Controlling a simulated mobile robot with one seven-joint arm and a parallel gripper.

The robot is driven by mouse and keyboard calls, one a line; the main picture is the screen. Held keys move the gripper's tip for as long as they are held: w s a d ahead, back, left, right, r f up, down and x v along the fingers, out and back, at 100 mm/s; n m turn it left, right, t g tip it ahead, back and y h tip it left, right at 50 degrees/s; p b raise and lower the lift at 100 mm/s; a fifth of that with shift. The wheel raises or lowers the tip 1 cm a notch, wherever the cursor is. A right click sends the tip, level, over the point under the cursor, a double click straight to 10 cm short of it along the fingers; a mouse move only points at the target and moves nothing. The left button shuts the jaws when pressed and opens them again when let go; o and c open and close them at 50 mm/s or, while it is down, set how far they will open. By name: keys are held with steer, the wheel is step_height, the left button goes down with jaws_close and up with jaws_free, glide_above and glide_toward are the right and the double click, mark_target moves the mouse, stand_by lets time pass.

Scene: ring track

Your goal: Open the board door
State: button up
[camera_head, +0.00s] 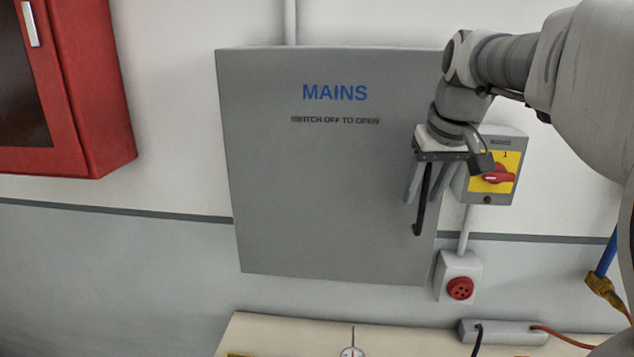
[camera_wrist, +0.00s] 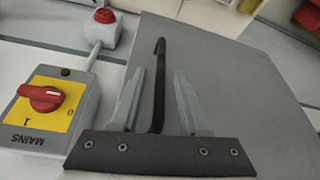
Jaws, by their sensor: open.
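The grey board (camera_head: 310,190), marked "MAINS" and "SWITCH OFF TO OPEN", hangs on the wall with its door shut. A black bar handle (camera_head: 418,222) stands upright near the door's right edge; it also shows in the wrist view (camera_wrist: 160,75). My gripper (camera_head: 424,200) is open, with one finger on each side of the handle and visible gaps; the wrist view shows both fingers (camera_wrist: 165,85). I cannot tell contact depth. The red rotary switch (camera_head: 497,174) is right of the board. In the wrist view its knob (camera_wrist: 40,97) lies sideways, white mark towards the 0 side.
A red cabinet (camera_head: 90,100) hangs at upper left. Below are a red-buttoned box (camera_head: 460,288), a bench (camera_head: 260,335) with a small dial, and a grey power strip (camera_head: 505,332) with cables. The wall between cabinet and board is clear.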

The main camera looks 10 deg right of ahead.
jaws_close()
stand_by(1.4)
